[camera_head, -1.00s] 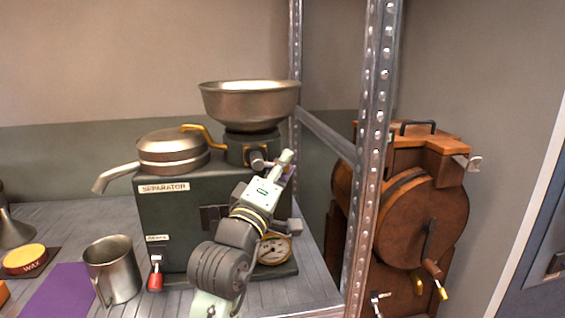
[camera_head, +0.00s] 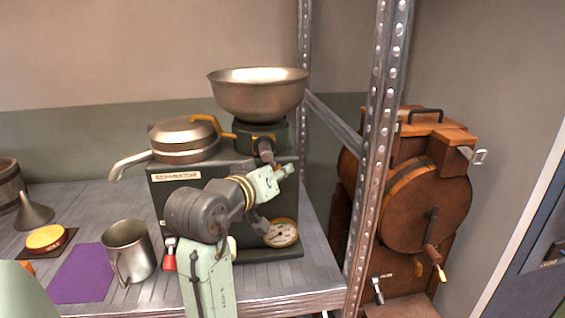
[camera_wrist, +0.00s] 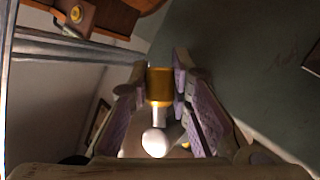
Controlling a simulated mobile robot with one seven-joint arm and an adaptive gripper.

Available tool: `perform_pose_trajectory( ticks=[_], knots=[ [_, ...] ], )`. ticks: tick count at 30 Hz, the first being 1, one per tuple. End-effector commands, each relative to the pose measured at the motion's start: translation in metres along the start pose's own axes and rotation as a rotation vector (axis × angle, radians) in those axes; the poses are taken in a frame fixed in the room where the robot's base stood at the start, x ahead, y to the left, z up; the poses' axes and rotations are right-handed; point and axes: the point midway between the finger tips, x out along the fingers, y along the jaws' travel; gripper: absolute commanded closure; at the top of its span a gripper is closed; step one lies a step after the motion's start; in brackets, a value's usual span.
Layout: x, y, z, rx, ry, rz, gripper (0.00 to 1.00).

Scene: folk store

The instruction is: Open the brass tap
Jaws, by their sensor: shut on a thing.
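The green separator (camera_head: 165,222) stands on the shelf with a steel bowl (camera_head: 258,95) above it. A dark fitting with brass trim (camera_head: 262,137) sits below the bowl. My gripper (camera_head: 288,171) is at the separator's right side, its fingers small in the head view. The wrist view shows my gripper (camera_wrist: 160,78) with purple-padded fingers shut on a brass cylinder (camera_wrist: 159,85) with a steel stem and pale ball end. I cannot tell how this cylinder joins the separator.
A steel post (camera_head: 376,150) rises right of the separator, near my gripper. Behind it stands a wooden drum machine (camera_head: 420,215) with a crank. A steel mug (camera_head: 130,250), purple cloth (camera_head: 82,273) and wax tin (camera_head: 46,239) are left on the shelf. A dial (camera_head: 281,232) is low on the separator.

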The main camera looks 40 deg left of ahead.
Motion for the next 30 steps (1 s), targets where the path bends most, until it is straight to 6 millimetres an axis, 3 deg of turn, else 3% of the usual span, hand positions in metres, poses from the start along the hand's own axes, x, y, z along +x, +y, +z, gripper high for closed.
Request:
perform_pose_trajectory(
  ticks=[9,26,27,30],
  knots=[
    [-0.0025,-0.0047,-0.0002,0.096,-0.055,-0.051,1.0],
    [-0.003,-0.0065,0.0006,0.116,-0.065,-0.062,1.0],
    [-0.003,-0.0066,0.0006,0.116,-0.065,-0.062,0.79],
    [-0.003,-0.0066,0.0006,0.115,-0.065,-0.062,0.72]
  ],
)
